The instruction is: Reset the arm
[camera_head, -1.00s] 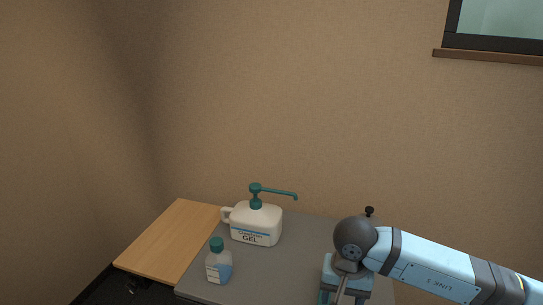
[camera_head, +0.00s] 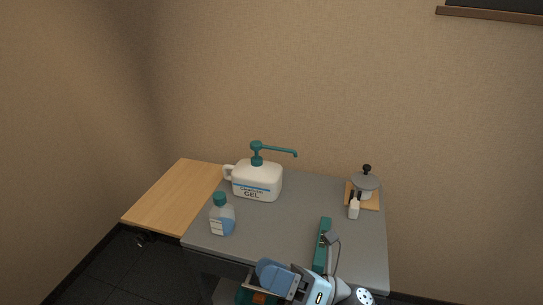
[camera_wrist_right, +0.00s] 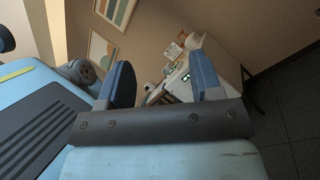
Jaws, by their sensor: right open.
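My right gripper (camera_head: 278,280) is low at the front edge of the grey table (camera_head: 285,225) in the head view, its blue pads pointing left. In the right wrist view my right gripper (camera_wrist_right: 163,82) shows two blue fingers spread apart with nothing between them. My right arm is folded close at the bottom of the head view, and most of it is out of frame. My left gripper is not seen.
A gel pump bottle (camera_head: 257,181) and a teal-capped bottle (camera_head: 222,217) stand at the table's left. A lidded grey pot (camera_head: 365,182) and small white bottle (camera_head: 354,208) stand back right. A long teal object (camera_head: 322,242) lies near the gripper. A wooden leaf (camera_head: 170,202) extends left.

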